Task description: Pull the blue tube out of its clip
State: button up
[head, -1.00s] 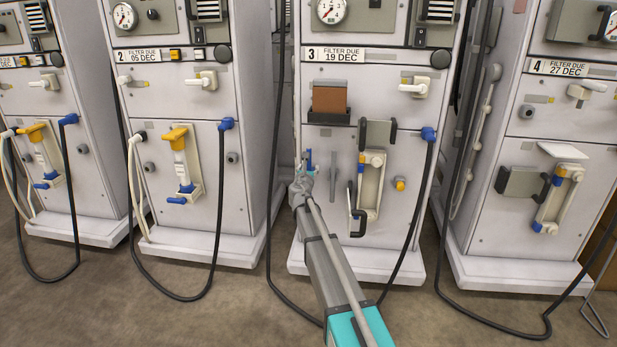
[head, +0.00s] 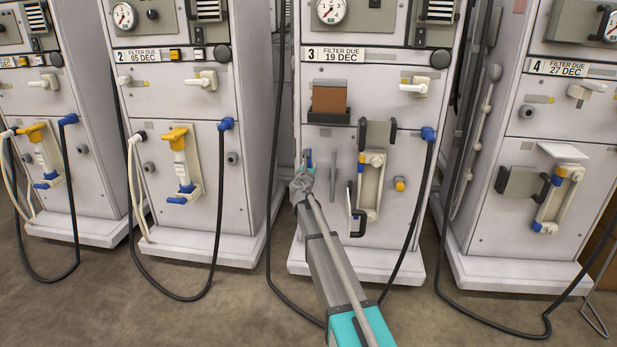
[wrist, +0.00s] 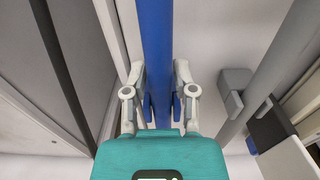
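The blue tube (wrist: 156,50) runs upright through the middle of the wrist view, from the top edge down behind my teal gripper body. My gripper (wrist: 162,106) has one finger on each side of it, with the pads drawn in against its sides. It appears shut on the tube. In the head view my gripper (head: 304,172) is at the left part of machine 3's lower front panel. It hides most of the tube there. The clip is hidden or cannot be made out.
A grey tube (head: 332,182) stands just right of my gripper, also in the wrist view (wrist: 258,88). A white holder with black handles (head: 371,190) is further right on machine 3 (head: 400,225). A black hose (head: 272,235) hangs at the left. The floor in front is open.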

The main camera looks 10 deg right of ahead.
grip_shut()
jog(key=shift+v, duration=1.7)
dwell(0.4)
jog(key=shift+v, duration=2.1)
